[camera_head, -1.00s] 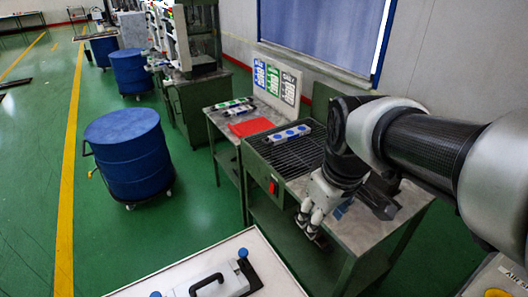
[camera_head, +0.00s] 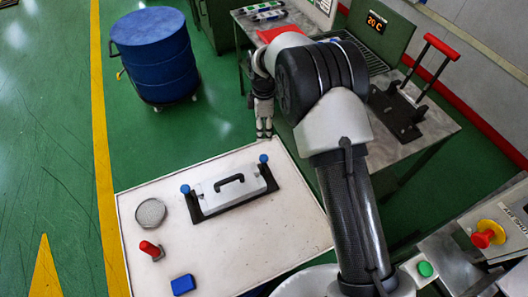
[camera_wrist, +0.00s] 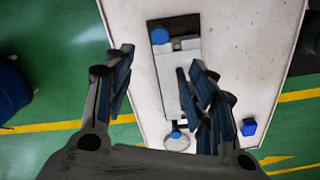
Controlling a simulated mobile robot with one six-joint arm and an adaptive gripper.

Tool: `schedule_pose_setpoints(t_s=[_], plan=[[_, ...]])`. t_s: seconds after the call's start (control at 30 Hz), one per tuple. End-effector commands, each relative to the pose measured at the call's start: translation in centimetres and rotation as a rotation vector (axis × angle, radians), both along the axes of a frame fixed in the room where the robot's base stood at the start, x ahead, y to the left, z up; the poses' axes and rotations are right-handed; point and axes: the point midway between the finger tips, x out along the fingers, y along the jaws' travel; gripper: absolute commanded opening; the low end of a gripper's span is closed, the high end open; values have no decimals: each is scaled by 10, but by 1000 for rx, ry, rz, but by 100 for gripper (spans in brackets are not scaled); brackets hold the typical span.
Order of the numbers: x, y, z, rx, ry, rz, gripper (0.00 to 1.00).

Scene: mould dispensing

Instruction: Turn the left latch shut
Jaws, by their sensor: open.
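The mould (camera_head: 230,190), a pale block with a black handle in a black base, lies on the white table (camera_head: 250,240). The left latch has a blue knob (camera_head: 185,189) at the base's left end. The right latch has a blue knob (camera_head: 263,158) at the other end. In the wrist view the left knob (camera_wrist: 176,134) is low beside the grey disc, and the right knob (camera_wrist: 159,36) is at the top. My gripper (camera_head: 264,130) is open and empty above the table's far edge, apart from the mould. In the wrist view my gripper's fingers (camera_wrist: 162,75) partly cover the mould.
A grey round disc (camera_head: 150,213), a red-topped piece (camera_head: 150,250) and a blue block (camera_head: 183,284) lie on the table left of the mould. A blue drum (camera_head: 155,55) stands beyond. A red-handled device (camera_head: 430,60) is on the back bench. The table's front right is clear.

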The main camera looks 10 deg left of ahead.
Motion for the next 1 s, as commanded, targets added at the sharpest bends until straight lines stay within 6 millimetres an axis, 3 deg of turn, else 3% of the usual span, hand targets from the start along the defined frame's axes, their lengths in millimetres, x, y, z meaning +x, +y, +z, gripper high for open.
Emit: schedule_pose_setpoints(t_s=[0.23, 0.8, 1.0], plan=[[-1, 1, -30, -2, 4, 8, 51], [-1, 0, -149, -2, 3, 6, 51], [0, 1, -171, 0, 2, 5, 51]])
